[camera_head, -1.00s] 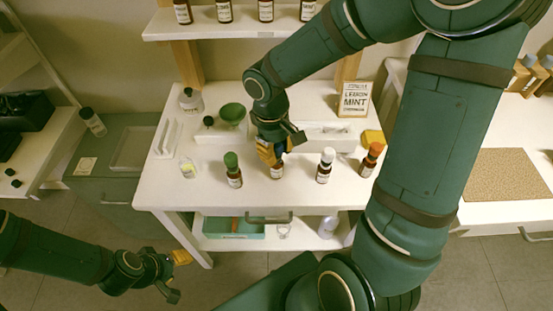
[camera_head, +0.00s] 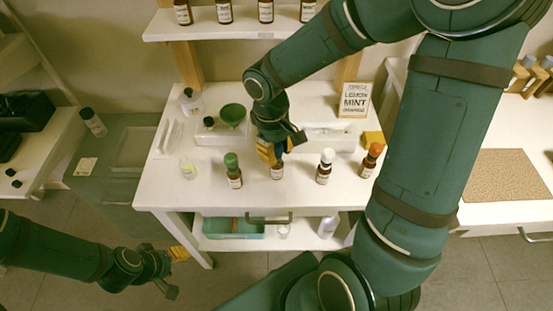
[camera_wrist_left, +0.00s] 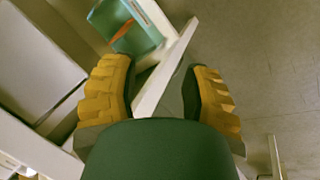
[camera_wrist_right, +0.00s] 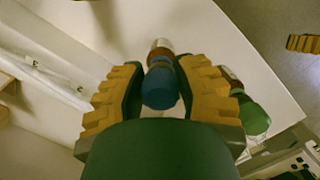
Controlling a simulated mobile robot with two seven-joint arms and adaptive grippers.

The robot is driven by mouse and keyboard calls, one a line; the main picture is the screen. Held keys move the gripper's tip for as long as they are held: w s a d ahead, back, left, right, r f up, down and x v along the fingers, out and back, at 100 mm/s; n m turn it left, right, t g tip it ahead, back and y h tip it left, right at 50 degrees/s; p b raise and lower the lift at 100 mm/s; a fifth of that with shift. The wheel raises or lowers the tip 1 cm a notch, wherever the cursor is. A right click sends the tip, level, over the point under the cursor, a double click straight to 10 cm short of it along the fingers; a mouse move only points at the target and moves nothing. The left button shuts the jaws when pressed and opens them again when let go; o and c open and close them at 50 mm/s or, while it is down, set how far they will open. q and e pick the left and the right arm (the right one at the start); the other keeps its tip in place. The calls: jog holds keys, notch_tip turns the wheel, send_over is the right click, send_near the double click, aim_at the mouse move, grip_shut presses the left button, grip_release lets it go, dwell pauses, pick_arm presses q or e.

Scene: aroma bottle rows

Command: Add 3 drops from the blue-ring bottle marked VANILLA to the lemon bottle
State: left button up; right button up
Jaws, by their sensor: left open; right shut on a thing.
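My right gripper (camera_head: 270,153) is shut on the blue-topped brown bottle (camera_head: 277,172) in the front row on the white table. In the right wrist view its blue cap (camera_wrist_right: 160,88) lies between the fingers. The bottle appears upright and on or just above the table. Its label is too small to read. Beside it stand a green-capped bottle (camera_head: 233,170), a white-capped bottle (camera_head: 325,166) and an orange-capped bottle (camera_head: 371,160). I cannot tell which is lemon. My left gripper (camera_head: 178,270) is open and empty, low at the front left, off the table.
A sign (camera_head: 354,100) listing lemon, mint and orange stands at the back. A glass (camera_head: 187,170), a green funnel-like bowl (camera_head: 232,114) and a flask (camera_head: 191,101) are at the left. A yellow block (camera_head: 373,139) lies at the right. A teal tray (camera_head: 233,228) sits below.

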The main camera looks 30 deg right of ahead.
notch_tip(320, 180, up, 9)
jog(key=p, duration=0.6)
jog(key=shift+f, duration=0.3)
